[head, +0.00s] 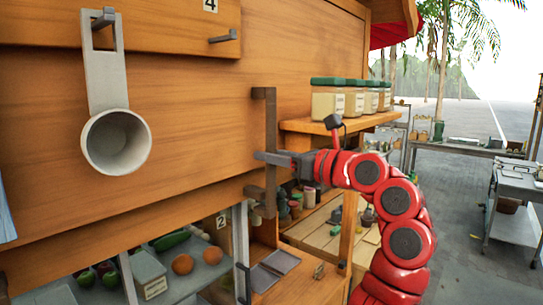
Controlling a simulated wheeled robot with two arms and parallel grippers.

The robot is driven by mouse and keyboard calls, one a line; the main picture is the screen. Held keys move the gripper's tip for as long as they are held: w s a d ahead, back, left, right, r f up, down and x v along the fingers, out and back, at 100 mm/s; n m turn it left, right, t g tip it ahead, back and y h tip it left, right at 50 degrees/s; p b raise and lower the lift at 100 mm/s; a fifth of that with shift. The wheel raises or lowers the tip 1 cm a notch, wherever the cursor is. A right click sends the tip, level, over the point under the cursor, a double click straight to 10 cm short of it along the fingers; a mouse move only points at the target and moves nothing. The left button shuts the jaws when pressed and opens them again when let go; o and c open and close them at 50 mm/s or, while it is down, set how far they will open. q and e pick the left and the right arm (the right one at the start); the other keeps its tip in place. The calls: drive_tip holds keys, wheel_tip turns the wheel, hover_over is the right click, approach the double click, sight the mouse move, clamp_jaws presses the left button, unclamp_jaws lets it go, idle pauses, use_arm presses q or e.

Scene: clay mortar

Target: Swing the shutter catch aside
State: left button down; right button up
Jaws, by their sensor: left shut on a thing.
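The shutter catch (270,118) is a dark brown upright bar, bent at its top, at the right end of the wooden shutter front (190,120). It stands close to vertical, and its lower part reaches down past the shutter's bottom edge. My left gripper (264,157), on the red arm, comes to the bar from the right at about mid-height. It is shut on the bar, with its grey fingertips showing to the left of it. The gripper hides a short stretch of the bar. My right gripper is not in view.
A ladle-like metal cup (100,85) hangs from a peg at left. Jars (328,104) with green lids stand on a wooden shelf (345,124) just above my arm. Produce and containers lie below the shutter. Open paving (455,230) lies at right, before a metal cart (512,200).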

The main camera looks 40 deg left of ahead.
sight(238, 151)
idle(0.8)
use_arm(q)
drive_tip(key=s+m, duration=0.2)
drive_tip(key=s+r+m+b, duration=0.1)
drive_tip(key=s+m, duration=0.2)
drive_tip(key=shift+a, duration=0.2)
drive_tip(key=c, duration=0.6)
unclamp_jaws()
drive_tip(key=shift+r, duration=0.1)
drive_tip(key=shift+c, duration=0.2)
